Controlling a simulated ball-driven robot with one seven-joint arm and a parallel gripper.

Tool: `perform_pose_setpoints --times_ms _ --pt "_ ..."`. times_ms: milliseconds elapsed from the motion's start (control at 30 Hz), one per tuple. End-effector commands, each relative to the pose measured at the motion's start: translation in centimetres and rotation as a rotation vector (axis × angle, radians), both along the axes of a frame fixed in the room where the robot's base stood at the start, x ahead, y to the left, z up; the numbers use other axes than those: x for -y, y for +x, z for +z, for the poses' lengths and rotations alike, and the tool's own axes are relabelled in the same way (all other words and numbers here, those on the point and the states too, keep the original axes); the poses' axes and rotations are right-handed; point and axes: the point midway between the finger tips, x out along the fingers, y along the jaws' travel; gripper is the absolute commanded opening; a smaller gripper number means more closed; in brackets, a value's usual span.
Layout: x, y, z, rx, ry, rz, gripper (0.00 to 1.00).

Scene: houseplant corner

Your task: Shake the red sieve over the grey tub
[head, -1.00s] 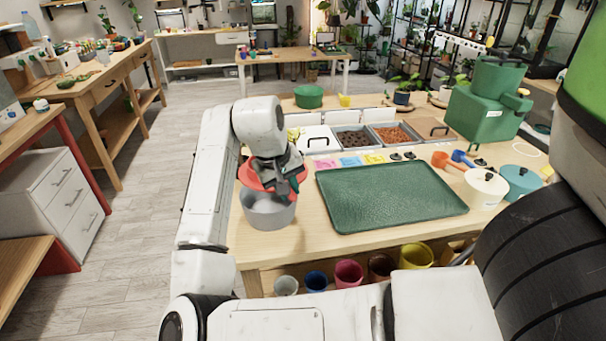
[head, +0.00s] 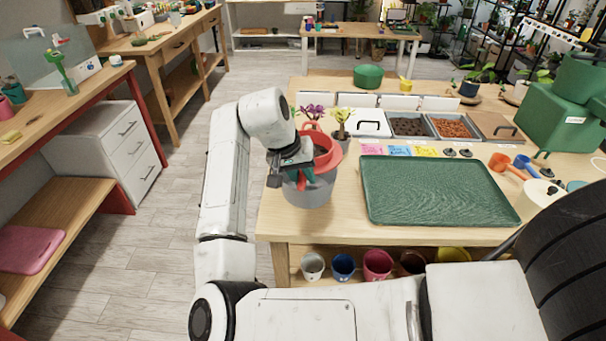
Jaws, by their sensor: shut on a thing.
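The red sieve (head: 328,152) is tilted steeply above the grey tub (head: 309,193), at the table's left front corner. My gripper (head: 298,172) is shut on the red sieve at its near left side, over the tub. The wrist and fingers cover part of the sieve and of the tub's rim. The inside of the tub is hidden, and I cannot tell what the sieve holds.
A green tray (head: 438,190) lies right of the tub. Behind the sieve are purple flowers (head: 313,113) and a yellow-leaved plant (head: 342,122). Coloured pots (head: 377,264) stand below the tabletop.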

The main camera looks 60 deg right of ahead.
Motion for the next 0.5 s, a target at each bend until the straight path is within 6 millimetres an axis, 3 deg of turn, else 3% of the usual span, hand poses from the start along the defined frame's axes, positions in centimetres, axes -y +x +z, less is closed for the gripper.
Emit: perform_pose_setpoints --times_ms 500 --pt "0.0 0.0 -1.9 0.0 -0.001 0.0 0.0"
